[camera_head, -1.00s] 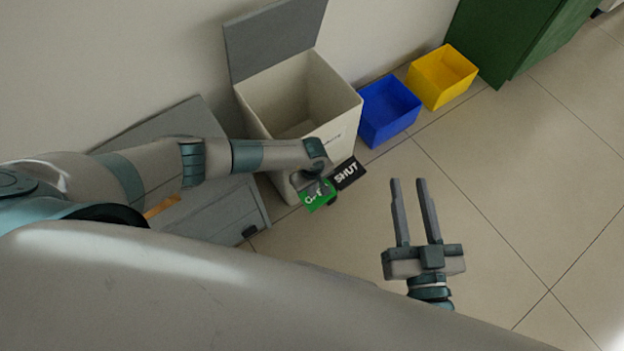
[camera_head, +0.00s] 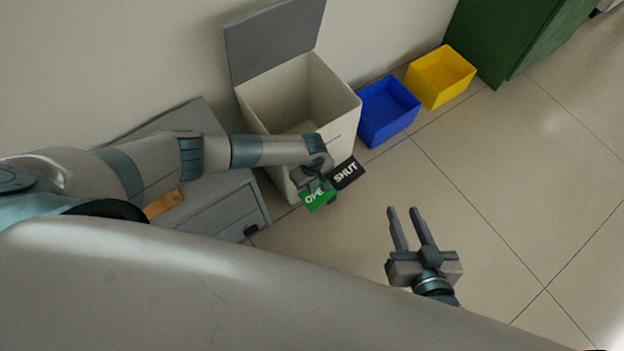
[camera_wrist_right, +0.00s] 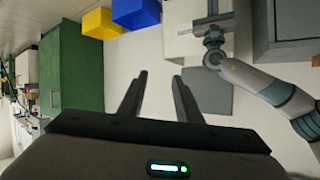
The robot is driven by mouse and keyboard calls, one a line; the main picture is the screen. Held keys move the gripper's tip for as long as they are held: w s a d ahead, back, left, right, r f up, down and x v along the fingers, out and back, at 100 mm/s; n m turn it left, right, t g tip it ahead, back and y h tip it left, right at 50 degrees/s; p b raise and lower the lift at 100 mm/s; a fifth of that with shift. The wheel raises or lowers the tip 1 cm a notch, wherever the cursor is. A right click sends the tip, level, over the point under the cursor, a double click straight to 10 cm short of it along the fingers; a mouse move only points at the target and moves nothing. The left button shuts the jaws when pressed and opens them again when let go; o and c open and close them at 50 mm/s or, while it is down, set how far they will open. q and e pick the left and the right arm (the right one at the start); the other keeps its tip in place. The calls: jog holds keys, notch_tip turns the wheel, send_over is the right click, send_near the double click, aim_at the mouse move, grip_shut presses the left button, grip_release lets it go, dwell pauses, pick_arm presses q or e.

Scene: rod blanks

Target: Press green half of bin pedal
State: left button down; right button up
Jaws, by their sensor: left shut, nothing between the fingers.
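The bin (camera_head: 345,125) stands against the wall with its grey lid (camera_head: 275,38) up, and its inside shows. At its front foot is a two-part pedal: a green half (camera_head: 315,200) with partly covered white lettering, and a black half (camera_head: 346,174) marked SHUT. My left gripper (camera_head: 326,192) is shut and empty, right at the green half and covering part of it; whether it touches the pedal I cannot tell. My right gripper (camera_head: 401,209) is open and empty over the floor, right of the pedal. Its spread fingers also show in the right wrist view (camera_wrist_right: 158,85).
A blue box (camera_head: 388,112) and a yellow box (camera_head: 441,76) stand right of the bin, then a green cabinet (camera_head: 515,40). A grey cabinet (camera_head: 225,215) stands left of the bin, under my left arm. The tiled floor at right is clear.

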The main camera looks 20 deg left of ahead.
jog(key=s+d+f+g+h+p, duration=0.1)
jog(key=s+d+f+g+p, duration=0.2)
jog(key=s+d+f+g, duration=0.1)
jog(key=shift+s+f+g+h, duration=0.4)
jog(key=shift+s+f, duration=0.2)
jog(key=shift+f, duration=0.2)
dwell(0.6)
